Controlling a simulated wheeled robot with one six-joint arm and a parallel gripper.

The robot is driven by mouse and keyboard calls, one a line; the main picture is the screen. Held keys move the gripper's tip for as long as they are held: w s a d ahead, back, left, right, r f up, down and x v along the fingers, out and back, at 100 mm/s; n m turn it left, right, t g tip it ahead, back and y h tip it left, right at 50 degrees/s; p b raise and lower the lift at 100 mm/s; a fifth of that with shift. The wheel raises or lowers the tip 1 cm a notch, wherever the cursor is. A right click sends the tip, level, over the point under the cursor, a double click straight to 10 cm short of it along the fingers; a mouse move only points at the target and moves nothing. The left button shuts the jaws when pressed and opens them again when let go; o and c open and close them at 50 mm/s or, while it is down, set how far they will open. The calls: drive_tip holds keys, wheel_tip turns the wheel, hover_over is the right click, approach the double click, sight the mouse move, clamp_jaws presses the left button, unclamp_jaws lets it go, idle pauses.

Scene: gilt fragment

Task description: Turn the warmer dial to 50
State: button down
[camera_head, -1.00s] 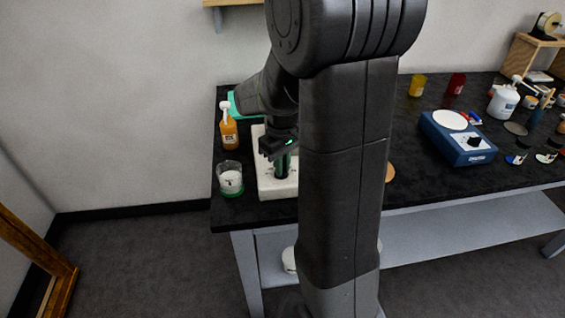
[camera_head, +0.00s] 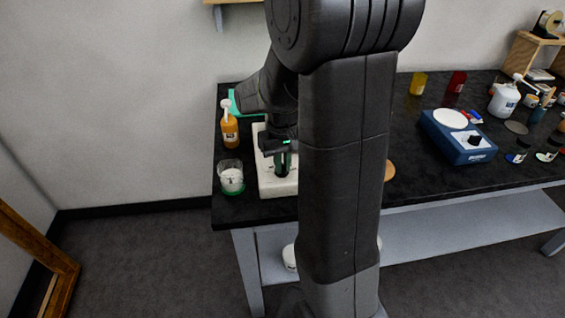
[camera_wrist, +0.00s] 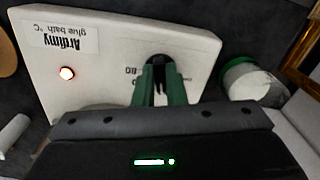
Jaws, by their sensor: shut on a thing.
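The warmer (camera_wrist: 95,75) is a white box labelled "glue bath °C", upside down in the wrist view, with a lit orange lamp (camera_wrist: 67,73). In the head view the warmer (camera_head: 268,188) sits at the table's left end, partly hidden by my arm. Its dark round dial (camera_wrist: 158,61) is near one edge of the panel. My gripper (camera_wrist: 160,80) is shut on the dial, with green fingers on both sides. In the head view my gripper (camera_head: 283,165) points down onto the warmer. Part of the scale is hidden; a marking beside the dial looks like 80 or 60.
A glass jar (camera_head: 231,177) with a green base stands close left of the warmer, and an orange pump bottle (camera_head: 229,130) behind it. A blue hotplate (camera_head: 455,140), a white bottle (camera_head: 505,98) and cups stand to the right. My arm hides the middle of the table.

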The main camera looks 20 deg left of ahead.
sight(283, 167)
drive_tip(key=c, duration=1.5)
unclamp_jaws()
drive_tip(key=shift+r, duration=0.1)
wheel_tip(283, 167, up, 14)
drive_tip(key=shift+f, duration=0.15)
drive_tip(key=shift+f, duration=0.15)
wheel_tip(283, 167, down, 14)
drive_tip(key=shift+r, duration=0.15)
